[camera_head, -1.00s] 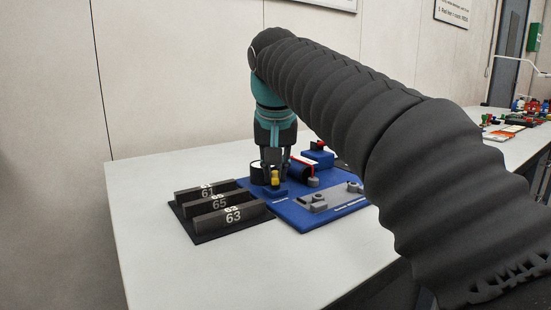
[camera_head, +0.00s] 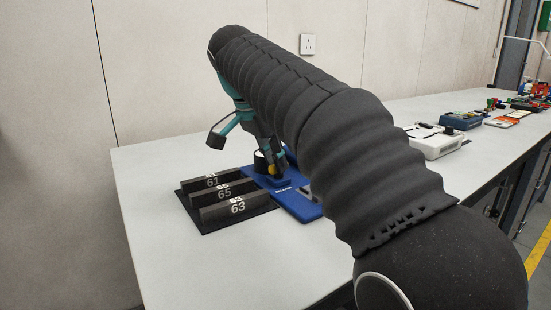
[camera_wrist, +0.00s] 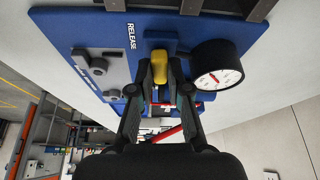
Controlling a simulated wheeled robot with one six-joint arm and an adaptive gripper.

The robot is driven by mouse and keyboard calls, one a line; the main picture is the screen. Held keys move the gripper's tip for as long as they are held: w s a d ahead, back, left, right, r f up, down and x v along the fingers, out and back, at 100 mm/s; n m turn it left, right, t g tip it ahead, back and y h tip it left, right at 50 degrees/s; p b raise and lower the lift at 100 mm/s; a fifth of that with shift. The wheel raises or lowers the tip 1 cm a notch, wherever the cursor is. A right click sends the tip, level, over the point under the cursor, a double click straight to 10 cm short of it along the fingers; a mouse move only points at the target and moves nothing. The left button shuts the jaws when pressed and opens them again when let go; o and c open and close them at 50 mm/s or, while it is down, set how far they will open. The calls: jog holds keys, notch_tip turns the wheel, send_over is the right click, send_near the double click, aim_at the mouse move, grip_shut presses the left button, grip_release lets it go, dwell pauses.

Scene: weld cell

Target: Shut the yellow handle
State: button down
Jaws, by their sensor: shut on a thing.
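The yellow handle (camera_wrist: 159,67) stands on a blue block on the blue fixture plate (camera_wrist: 88,28), beside the word RELEASE. In the wrist view, the two dark fingers of my gripper (camera_wrist: 160,76) close on both sides of the handle. In the head view, the handle (camera_head: 271,170) shows as a small yellow spot at the fingertips of my gripper (camera_head: 273,165), which leans over the plate. My arm hides much of the fixture there. A round white dial gauge (camera_wrist: 217,77) with a black rim sits right of the handle in the wrist view.
A black rack with numbered bars (camera_head: 228,204) stands just left of the fixture. A grey clamp part (camera_wrist: 97,66) lies on the plate. The white table (camera_head: 160,165) is bare left of the rack. A white device (camera_head: 435,140) stands farther along it.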

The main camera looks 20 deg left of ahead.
jog(key=shift+a+m, duration=0.1)
jog(key=shift+m, duration=0.5)
jog(key=c, duration=1.1)
grip_release()
jog(key=shift+a+r, duration=0.1)
jog(key=shift+r, duration=0.35)
jog(key=shift+v, duration=1)
jog(key=s+a, duration=0.8)
jog(key=s, duration=0.1)
jog(key=shift+s, duration=0.1)
